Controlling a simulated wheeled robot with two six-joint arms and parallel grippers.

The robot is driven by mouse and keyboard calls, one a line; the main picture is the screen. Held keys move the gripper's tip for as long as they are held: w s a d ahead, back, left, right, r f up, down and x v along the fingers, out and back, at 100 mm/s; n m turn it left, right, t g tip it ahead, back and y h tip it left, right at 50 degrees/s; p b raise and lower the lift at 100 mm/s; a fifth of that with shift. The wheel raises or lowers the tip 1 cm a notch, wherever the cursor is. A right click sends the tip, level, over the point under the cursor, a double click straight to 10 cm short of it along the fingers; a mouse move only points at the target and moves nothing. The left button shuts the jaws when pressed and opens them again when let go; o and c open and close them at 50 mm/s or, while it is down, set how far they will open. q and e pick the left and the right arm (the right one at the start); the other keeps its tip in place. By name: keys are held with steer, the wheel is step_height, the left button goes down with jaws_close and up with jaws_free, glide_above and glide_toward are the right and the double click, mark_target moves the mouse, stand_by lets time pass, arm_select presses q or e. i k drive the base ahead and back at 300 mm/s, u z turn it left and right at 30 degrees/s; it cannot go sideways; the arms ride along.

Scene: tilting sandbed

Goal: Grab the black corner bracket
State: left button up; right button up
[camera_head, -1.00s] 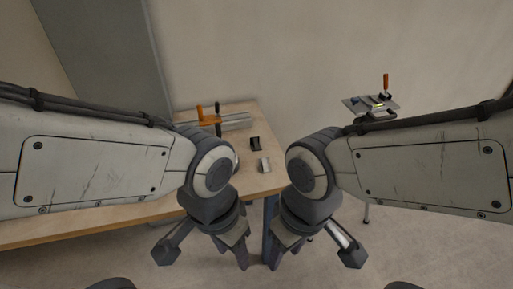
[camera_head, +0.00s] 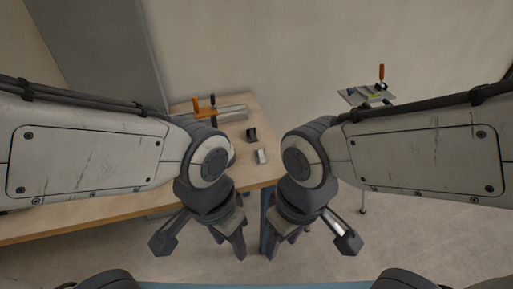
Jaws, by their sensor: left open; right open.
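The black corner bracket (camera_head: 251,135) lies on the wooden workbench (camera_head: 110,207), toward its right end. A silver-grey bracket (camera_head: 261,156) lies just in front of it, apart from it. My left gripper (camera_head: 202,245) is open and empty, low in front of the bench. My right gripper (camera_head: 309,243) is open and empty, to the right of the bench's front corner. Both are well short of the black bracket, and neither touches it.
An orange-handled clamp (camera_head: 204,108) and grey metal profiles (camera_head: 231,113) lie at the back of the bench. A small stand (camera_head: 368,97) with an orange-handled tool is at the back right. Floor is free right of the bench.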

mark_target(251, 136)
steer(key=u, duration=0.2)
steer(key=i, duration=0.95)
steer(key=u, duration=0.8)
